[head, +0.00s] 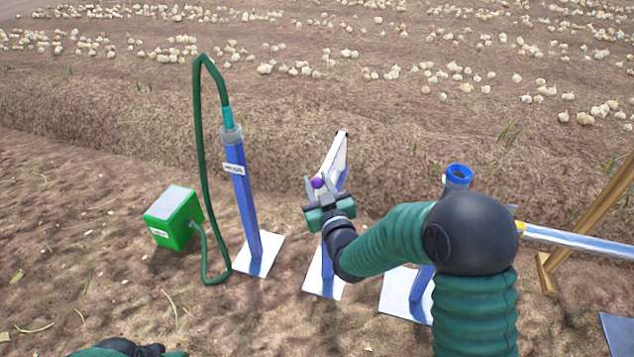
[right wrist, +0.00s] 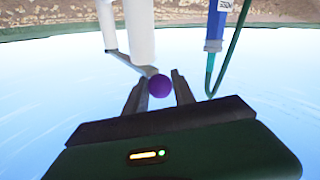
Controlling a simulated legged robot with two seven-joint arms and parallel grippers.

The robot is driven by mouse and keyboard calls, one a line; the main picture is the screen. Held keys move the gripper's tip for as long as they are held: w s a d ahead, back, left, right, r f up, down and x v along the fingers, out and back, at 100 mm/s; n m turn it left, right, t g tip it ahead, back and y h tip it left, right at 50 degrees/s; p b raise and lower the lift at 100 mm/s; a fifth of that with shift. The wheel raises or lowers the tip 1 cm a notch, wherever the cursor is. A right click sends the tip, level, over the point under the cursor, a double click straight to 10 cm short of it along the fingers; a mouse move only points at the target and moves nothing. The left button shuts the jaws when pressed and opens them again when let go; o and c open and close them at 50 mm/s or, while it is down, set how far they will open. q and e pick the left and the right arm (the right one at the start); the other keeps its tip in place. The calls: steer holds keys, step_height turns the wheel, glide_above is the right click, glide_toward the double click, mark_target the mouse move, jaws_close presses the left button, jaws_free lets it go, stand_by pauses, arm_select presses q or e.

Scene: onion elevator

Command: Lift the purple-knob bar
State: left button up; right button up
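The purple knob (head: 317,183) sits at the end of a thin grey bar (right wrist: 124,62), beside a white panel (head: 335,155) on a blue post. My right gripper (head: 318,187) is at the knob, its fingers apart. In the right wrist view the knob (right wrist: 159,86) lies between the tips of my right gripper (right wrist: 159,85), with a finger on each side. No firm grip shows; whether a finger touches the knob is unclear. Part of my left arm shows at the bottom left edge, but its fingers are out of frame.
A blue post (head: 243,190) with a green hose (head: 198,130) stands left, beside a green box (head: 173,217). A blue-topped post (head: 458,175), a metal tube (head: 580,241) and a wooden frame (head: 595,220) are right. Onions lie across the field behind.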

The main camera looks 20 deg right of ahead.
jaws_close()
stand_by(1.0)
